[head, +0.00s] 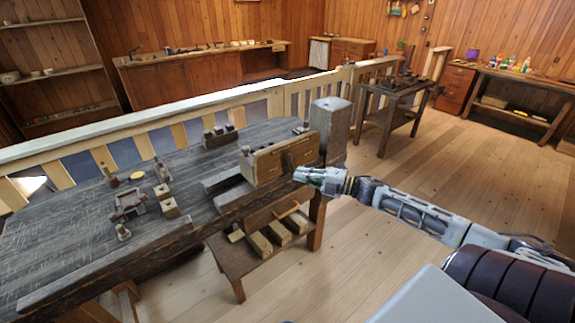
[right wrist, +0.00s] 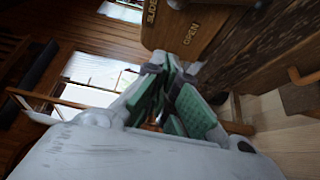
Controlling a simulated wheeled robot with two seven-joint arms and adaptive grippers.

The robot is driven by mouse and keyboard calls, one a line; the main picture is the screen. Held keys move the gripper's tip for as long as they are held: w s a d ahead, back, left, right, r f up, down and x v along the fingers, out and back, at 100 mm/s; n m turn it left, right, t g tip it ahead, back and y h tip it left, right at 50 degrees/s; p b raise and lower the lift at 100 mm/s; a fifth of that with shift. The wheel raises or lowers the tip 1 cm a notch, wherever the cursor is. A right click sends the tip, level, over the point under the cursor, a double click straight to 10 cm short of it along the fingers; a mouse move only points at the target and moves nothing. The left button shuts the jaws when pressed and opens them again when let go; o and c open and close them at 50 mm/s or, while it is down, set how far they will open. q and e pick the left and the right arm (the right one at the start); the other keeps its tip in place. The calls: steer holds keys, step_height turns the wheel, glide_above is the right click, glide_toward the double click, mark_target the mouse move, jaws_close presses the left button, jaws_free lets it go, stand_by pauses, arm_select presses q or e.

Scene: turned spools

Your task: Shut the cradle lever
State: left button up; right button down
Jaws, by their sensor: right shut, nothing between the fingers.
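My right gripper (head: 302,174) is at the front right end of the workbench, shut and empty, just right of a wooden block with a board front (head: 270,163). In the right wrist view its green-padded fingers (right wrist: 170,85) are close together, below a wooden board (right wrist: 195,32) lettered "SLIDE" and "OPEN". I cannot tell whether the fingertips touch the board. A small grey metal frame (head: 128,204), perhaps the cradle, stands on the left of the bench. I cannot make out the cradle lever or its position. My left gripper is not in view.
The grey workbench (head: 60,245) holds small wooden blocks (head: 168,206) and a dark rack (head: 220,137). A square post (head: 330,130) stands behind my right gripper. A lower shelf (head: 232,262) holds several wood pieces. The floor to the right is open.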

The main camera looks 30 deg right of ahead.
mark_target(291, 165)
steer(key=shift+w+a, duration=0.2)
steer(key=shift+w, duration=1.15)
steer(key=shift+w+a, duration=0.15)
steer(key=shift+w, duration=1.15)
steer(key=shift+w+a, duration=0.2)
steer(key=shift+w, duration=1.15)
steer(key=shift+d, duration=0.1)
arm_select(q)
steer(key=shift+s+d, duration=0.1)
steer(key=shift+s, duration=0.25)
arm_select(e)
steer(key=shift+d+r, duration=0.15)
